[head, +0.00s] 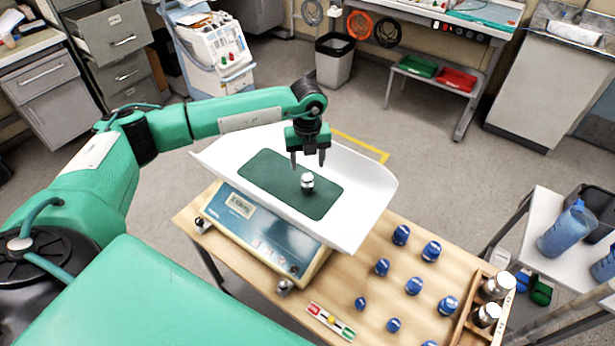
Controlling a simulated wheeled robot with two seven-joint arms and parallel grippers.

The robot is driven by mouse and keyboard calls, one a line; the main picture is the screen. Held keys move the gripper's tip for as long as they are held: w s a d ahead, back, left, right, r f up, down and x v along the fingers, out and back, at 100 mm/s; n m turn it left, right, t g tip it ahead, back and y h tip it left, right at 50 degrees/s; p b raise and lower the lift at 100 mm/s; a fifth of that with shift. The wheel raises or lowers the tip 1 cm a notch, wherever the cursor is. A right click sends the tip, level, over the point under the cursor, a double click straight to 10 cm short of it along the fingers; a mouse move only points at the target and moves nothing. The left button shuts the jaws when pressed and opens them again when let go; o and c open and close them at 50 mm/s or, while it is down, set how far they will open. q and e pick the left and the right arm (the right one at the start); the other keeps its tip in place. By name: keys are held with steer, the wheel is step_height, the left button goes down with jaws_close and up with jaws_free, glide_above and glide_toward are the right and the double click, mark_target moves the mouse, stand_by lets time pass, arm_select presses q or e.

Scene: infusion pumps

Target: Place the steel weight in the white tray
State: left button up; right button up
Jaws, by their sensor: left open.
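A small steel weight (307,183) stands upright on the dark green mat (270,178) in the white tray (367,203) of the scale. My left gripper (308,163) points down just above the weight. Its two fingers are apart with nothing between them, and the weight shows clear below the fingertips. My right gripper is not in view.
The scale (262,240) stands on a wooden table (345,285). Several blue-capped vials (413,286) stand right of it, beside a wooden rack (464,322) holding steel cylinders (497,286). A small level-like strip (331,321) lies at the front.

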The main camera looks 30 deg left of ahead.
mark_target(307, 176)
arm_select(q)
step_height(307, 176, up, 5)
steer(key=shift+f+b, duration=0.1)
steer(key=shift+b, duration=0.4)
